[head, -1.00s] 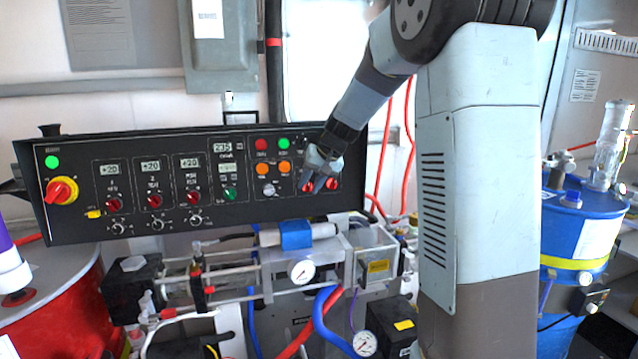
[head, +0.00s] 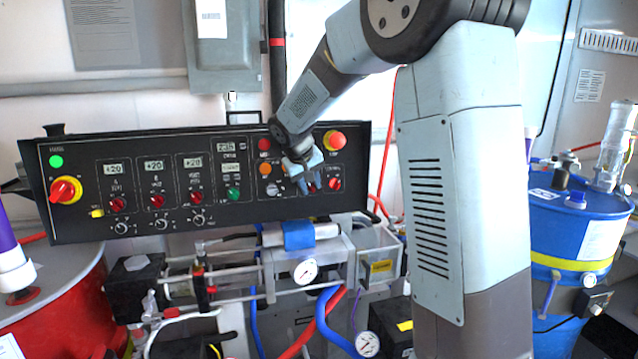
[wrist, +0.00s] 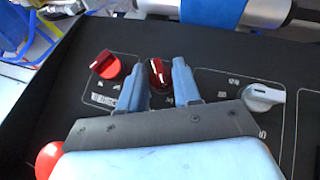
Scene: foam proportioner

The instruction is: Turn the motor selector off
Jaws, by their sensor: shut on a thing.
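The black control panel (head: 110,228) carries a row of knobs at its lower right. My gripper (head: 307,187) is at this row, with its blue-grey fingers pointing at the panel. In the wrist view, my gripper (wrist: 159,75) has one finger on each side of a red selector knob (wrist: 156,70) and is shut on it. This middle red knob (head: 314,187) is partly hidden by the fingers in the head view. I cannot read its label, nor tell for sure that it is the motor selector.
A second red knob (wrist: 106,65) and a grey knob (wrist: 263,97) flank the gripped one. A red mushroom button (head: 333,140) stands out above right. Hoses, gauges and a clear-sided box (head: 378,244) lie below the panel.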

